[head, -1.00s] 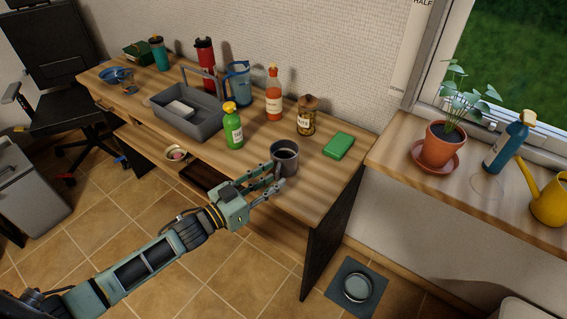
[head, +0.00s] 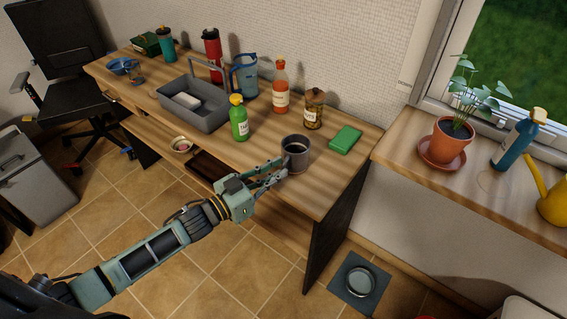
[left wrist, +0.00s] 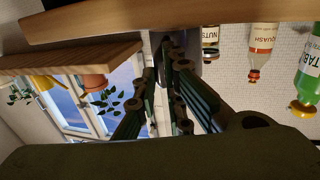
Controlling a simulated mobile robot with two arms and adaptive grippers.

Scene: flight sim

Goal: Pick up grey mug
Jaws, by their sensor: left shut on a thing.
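The grey mug (head: 296,155) stands upright near the desk's front edge, towards its right end, in the head view. It looks to be still on the desk. My left gripper (head: 284,169) is at its near left side, shut on it with the fingers close together. The exact contact and the mug's handle cannot be made out. My right gripper is not in view.
On the desk (head: 262,182), a green bottle (head: 239,122), orange bottle (head: 281,90), nuts jar (head: 313,110) and green block (head: 345,139) stand around the mug. A grey caddy (head: 205,114) is further left. The sill at right holds a potted plant (head: 447,145).

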